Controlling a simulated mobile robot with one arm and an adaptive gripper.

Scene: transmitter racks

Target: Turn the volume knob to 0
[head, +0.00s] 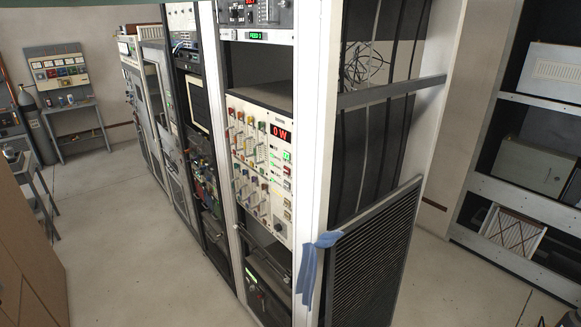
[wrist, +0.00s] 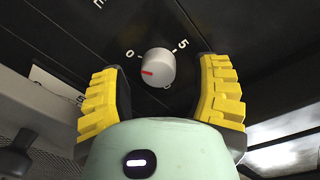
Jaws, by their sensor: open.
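The volume knob (wrist: 157,67) is a round, light grey knob on a dark panel, in the upper middle of the wrist view. A red pointer mark is on its left side, a little below the printed 0 at its upper left. A 5 is printed at its upper right, and another small mark shows just below the knob. My gripper (wrist: 162,66) is open, with one yellow finger to the left of the knob and one to the right. Both fingers look apart from the knob; their depth to it is hard to tell. I cannot make out this knob or my gripper in the head view.
In the head view, a tall rack row holds a white panel (head: 259,165) with coloured levers and a red "0 W" display (head: 280,133). Blue tape (head: 308,270) hangs on the rack's corner. Open shelving (head: 520,185) stands at right. The floor (head: 120,240) left of the racks is clear.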

